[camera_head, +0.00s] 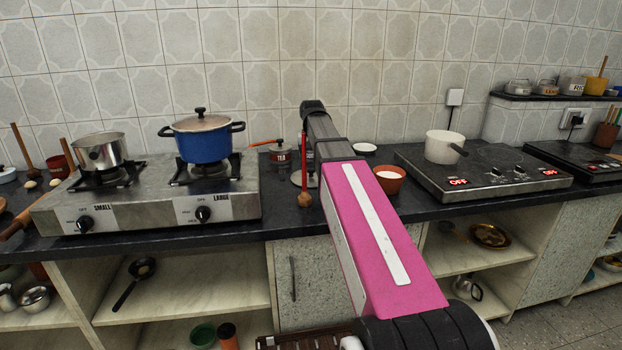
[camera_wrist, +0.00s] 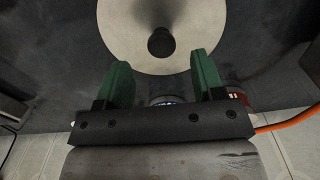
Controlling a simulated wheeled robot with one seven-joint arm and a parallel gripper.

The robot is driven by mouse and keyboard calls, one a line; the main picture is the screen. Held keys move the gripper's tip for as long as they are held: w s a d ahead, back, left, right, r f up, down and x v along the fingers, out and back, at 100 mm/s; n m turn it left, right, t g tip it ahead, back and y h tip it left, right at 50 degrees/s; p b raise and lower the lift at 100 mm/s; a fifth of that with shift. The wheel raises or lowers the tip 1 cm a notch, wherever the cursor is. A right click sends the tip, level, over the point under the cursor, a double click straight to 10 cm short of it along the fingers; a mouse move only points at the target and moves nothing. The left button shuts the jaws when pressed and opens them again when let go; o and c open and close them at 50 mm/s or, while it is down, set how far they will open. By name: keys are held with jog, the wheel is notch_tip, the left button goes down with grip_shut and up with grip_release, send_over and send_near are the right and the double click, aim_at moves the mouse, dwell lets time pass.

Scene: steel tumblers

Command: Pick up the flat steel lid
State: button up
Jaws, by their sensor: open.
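The flat steel lid (camera_wrist: 118,32) is a pale round disc with a dark round knob at its middle. It lies flat on the dark counter, its upper edge cut off in the wrist view. In the head view a sliver of what looks like the lid (camera_head: 297,178) shows beside my arm, which hides the rest. My gripper (camera_wrist: 163,75) has two green fingers, spread apart with nothing between them. In the wrist view the knob appears just beyond the fingertips, roughly centred between them. How high the fingers are above the lid is hard to tell.
Small jars (camera_head: 280,154) and an orange handle (camera_wrist: 285,125) are close to the gripper. A blue pot (camera_head: 203,143) sits on the left stove; a white saucepan (camera_head: 440,148) stands on the right hob.

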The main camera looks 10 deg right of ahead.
aim_at(311, 169)
notch_tip(311, 169, down, 4)
jog(key=shift+s+a+r, duration=0.1)
jog(key=shift+a+r, duration=0.05)
jog(key=c, duration=1)
jog(key=shift+c, duration=0.2)
jog(key=shift+r, duration=0.1)
